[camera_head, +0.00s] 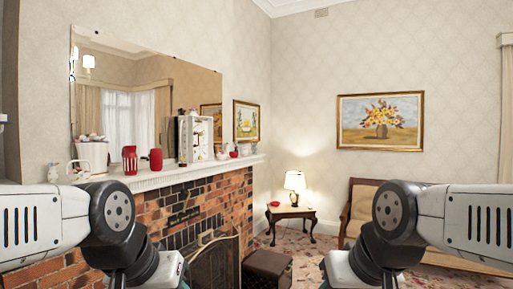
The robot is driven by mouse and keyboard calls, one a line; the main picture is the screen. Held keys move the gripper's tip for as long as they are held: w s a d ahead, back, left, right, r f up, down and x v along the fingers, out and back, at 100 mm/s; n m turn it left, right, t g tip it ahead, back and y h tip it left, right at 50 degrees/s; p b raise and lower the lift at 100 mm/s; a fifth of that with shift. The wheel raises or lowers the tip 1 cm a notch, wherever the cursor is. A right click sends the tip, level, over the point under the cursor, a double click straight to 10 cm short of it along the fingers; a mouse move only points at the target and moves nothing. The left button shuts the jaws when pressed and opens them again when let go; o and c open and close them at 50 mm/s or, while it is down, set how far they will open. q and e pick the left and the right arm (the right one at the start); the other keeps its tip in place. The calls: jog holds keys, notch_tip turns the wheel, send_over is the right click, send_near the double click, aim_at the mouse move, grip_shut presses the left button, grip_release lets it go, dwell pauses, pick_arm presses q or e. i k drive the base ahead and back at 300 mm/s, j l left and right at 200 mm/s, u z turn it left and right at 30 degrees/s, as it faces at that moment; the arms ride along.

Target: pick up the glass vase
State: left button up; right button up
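No clearly transparent glass vase can be made out. Two red vase-like pieces stand on the white mantelpiece (205,165) at left: a red vessel with pale stripes (130,162) and a plainer red vessel (155,161) to its right. I cannot tell which is glass. A small red piece (234,154) sits at the mantel's far end. My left arm comes in from the left, in front of the fireplace, and my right arm from the right. Both bend down at the lower edge, and neither gripper's fingers show.
The brick fireplace (240,205) has a dark fire screen (214,265). A white basket (92,154) and a display box (195,138) stand on the mantel before a mirror (125,85). A brown stool (268,266), lamp table (291,212) and bench (362,200) stand beyond.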

aim_at(254, 147)
jog(key=i+z, duration=0.15)
jog(key=i, duration=0.6)
jog(key=i+z, duration=0.15)
jog(key=i, duration=0.55)
jog(key=i+z, duration=0.2)
jog(key=i, duration=0.45)
jog(key=i+j+z, duration=0.15)
jog(key=i, duration=0.55)
jog(key=i+l+u, duration=0.1)
jog(key=i, duration=0.25)
jog(key=i+l+u, duration=0.1)
jog(key=i, duration=0.25)
jog(key=i+l+u, duration=0.15)
jog(key=i, duration=0.25)
jog(key=i+l+u, duration=0.15)
jog(key=u, duration=0.25)
jog(key=i+l+u, duration=0.25)
jog(key=u, duration=0.15)
jog(key=i+l+u, duration=0.2)
jog(key=u, duration=0.2)
jog(key=i+l+u, duration=0.1)
jog(key=l+u, duration=0.35)
jog(key=i+l+u, duration=0.1)
jog(key=l+u, duration=0.3)
